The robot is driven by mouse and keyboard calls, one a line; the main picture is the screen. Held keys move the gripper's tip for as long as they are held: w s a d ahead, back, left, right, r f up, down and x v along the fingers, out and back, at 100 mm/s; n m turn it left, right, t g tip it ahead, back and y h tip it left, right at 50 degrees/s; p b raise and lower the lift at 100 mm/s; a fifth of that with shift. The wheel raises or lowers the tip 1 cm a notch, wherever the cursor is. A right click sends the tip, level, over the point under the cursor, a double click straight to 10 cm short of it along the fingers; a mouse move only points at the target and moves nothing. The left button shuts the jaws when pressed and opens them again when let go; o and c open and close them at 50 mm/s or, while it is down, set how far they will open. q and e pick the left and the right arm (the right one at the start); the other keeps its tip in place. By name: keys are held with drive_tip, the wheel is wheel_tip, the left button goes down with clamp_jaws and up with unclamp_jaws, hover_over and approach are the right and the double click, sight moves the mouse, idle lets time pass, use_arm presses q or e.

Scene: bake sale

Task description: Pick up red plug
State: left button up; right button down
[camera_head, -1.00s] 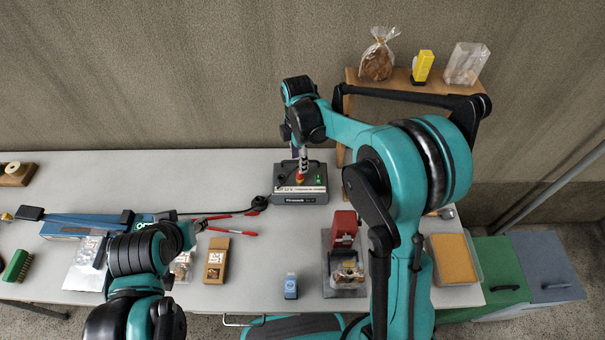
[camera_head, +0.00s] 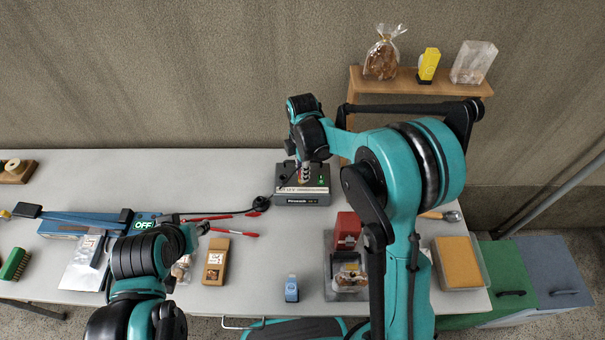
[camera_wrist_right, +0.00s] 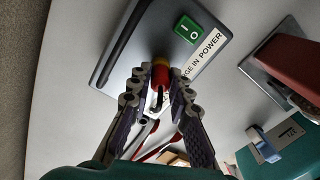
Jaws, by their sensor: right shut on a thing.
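The red plug (camera_wrist_right: 160,76), with a yellow part by it, is between the fingertips of my right gripper (camera_wrist_right: 158,80) in the right wrist view. The gripper is shut on it. The plug is against or just above the dark power box (camera_wrist_right: 218,15); I cannot tell if it is seated. In the head view my right gripper (camera_head: 305,171) points down over the power box (camera_head: 318,197), hiding most of the plug. My left gripper (camera_head: 198,230) is low at the left, by red-handled tools, its fingers too small to read.
A red device (camera_head: 346,229) stands right of the box, a small blue bottle (camera_head: 291,289) in front. A brown box (camera_head: 216,262) and a sealer with an OFF sign (camera_head: 144,225) are at the left. A wooden shelf (camera_head: 440,89) stands behind my right arm. The back left table is clear.

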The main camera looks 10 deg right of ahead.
drive_tip(key=shift+r, duration=0.55)
drive_tip(key=r, duration=0.1)
drive_tip(key=r+p, duration=0.2)
drive_tip(key=shift+s+d+r, duration=0.25)
drive_tip(key=shift+s+r, duration=0.1)
drive_tip(key=shift+r, duration=0.05)
drive_tip(key=s+d+r+p, duration=0.3)
drive_tip(key=s+d+r, duration=0.3)
drive_tip(key=s, duration=0.2)
drive_tip(key=shift+w+a+f+b, duration=0.1)
drive_tip(key=shift+w+a+f, duration=1.45)
drive_tip(key=shift+a, duration=0.5)
drive_tip(key=shift+w+a+f+b, duration=0.1)
drive_tip(key=shift+w+a+f, duration=1.3)
drive_tip(key=shift+w+a, duration=0.55)
drive_tip(key=shift+w+a+f+b, duration=0.1)
drive_tip(key=shift+w+a+f, duration=1.35)
drive_tip(key=shift+a, duration=0.75)
drive_tip(key=shift+f+b, duration=0.9)
drive_tip(key=shift+f, duration=0.2)
